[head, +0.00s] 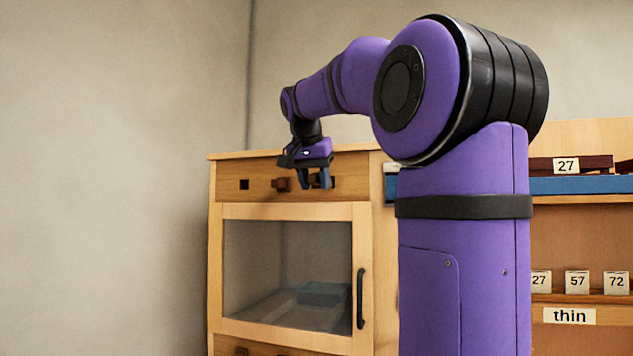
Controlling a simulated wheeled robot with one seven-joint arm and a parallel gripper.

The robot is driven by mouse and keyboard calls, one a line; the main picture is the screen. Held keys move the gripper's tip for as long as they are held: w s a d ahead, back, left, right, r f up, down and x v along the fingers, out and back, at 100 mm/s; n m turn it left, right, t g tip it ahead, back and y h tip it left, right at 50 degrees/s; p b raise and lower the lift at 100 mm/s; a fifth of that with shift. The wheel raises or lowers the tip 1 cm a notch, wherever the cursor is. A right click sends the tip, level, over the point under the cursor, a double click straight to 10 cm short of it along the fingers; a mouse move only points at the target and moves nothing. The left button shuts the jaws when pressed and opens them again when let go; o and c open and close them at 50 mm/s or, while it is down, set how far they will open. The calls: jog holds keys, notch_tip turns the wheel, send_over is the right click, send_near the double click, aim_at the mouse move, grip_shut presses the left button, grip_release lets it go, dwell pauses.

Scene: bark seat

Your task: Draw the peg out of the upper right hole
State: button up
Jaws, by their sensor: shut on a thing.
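The wooden cabinet's upper panel (350,184) has a row of square holes. The left hole (244,184) is dark and looks empty. A brown peg (281,184) sticks out at the middle position. My gripper (314,185) is at the right position, pointing down in front of the panel, with its dark fingers shut on another brown peg (315,181). That peg is mostly covered by the fingers. I cannot tell how much of it is still inside the upper right hole.
Below the panel is a closed glass door (286,275) with a black handle (361,298). A second panel (262,347) with a dark opening shows at the bottom edge. Shelves with numbered cards (577,282) stand at right. Free space lies left of the cabinet.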

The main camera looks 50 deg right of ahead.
jog(key=shift+s+a, duration=0.25)
jog(key=shift+a, duration=0.35)
jog(key=shift+s+a, duration=0.25)
jog(key=shift+a, duration=0.35)
grip_shut()
